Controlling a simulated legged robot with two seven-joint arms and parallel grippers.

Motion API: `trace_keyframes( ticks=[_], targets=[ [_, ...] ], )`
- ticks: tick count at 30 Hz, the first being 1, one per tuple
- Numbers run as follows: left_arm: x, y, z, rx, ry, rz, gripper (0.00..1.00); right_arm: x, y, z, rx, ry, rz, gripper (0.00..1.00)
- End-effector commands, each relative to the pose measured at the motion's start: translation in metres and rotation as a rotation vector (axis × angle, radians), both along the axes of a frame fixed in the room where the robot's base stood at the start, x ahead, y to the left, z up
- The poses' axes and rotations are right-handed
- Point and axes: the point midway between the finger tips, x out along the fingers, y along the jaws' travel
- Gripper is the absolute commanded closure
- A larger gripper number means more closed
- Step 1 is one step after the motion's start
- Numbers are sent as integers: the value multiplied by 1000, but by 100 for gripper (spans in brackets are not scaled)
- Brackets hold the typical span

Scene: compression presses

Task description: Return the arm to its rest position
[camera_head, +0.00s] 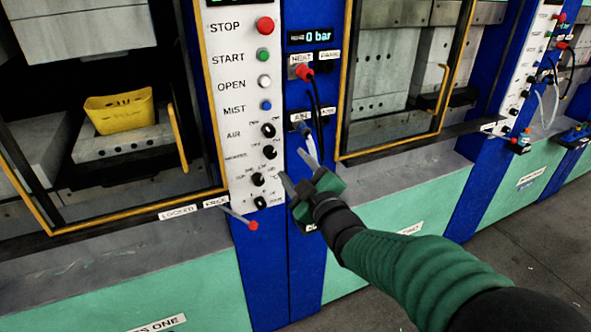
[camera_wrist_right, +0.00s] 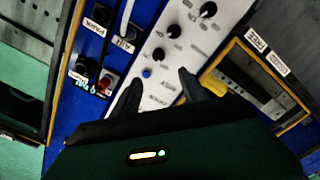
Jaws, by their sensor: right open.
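My right gripper (camera_head: 291,178) is open and empty in the head view. Its two fingers stand apart in front of the blue column, just right of the white control panel (camera_head: 238,110). In the right wrist view the dark fingers (camera_wrist_right: 160,88) are spread, with the white panel (camera_wrist_right: 195,50) and its black knobs beyond and nothing between them. I cannot tell the exact gap between the fingertips and the panel. My right arm comes in from the lower right. My left gripper is not in view.
A yellow basket (camera_head: 120,110) sits on a grey block inside the left press. A red-tipped lever (camera_head: 253,225) sticks out below the panel. Black and white cables (camera_head: 315,110) hang on the blue column. A second press with a yellow-framed door (camera_head: 400,75) stands to the right.

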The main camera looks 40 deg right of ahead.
Motion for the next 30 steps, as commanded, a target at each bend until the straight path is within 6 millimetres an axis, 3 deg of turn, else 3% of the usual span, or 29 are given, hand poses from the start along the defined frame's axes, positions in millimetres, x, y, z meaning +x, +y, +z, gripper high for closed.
trace_keyframes(
  ticks=[10, 13, 16, 19, 21, 24, 27, 30],
  targets=[
    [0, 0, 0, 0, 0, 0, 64, 1, 0, -1, 1, 2, 1, 48],
    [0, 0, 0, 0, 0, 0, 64, 3, 7, -18, 50, 50, 2, 48],
    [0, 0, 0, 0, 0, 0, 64, 3, 28, -71, 201, 205, -8, 48],
    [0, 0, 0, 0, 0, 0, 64, -15, 65, -146, 411, 449, -48, 48],
    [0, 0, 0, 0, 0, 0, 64, -42, 96, -196, 547, 636, -98, 48],
    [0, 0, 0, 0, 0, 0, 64, -91, 135, -248, 690, 878, -190, 48],
    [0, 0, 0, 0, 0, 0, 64, -134, 161, -275, 771, 1051, -275, 48],
    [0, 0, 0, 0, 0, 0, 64, -159, 173, -287, 804, 1143, -328, 48]
  ],
)
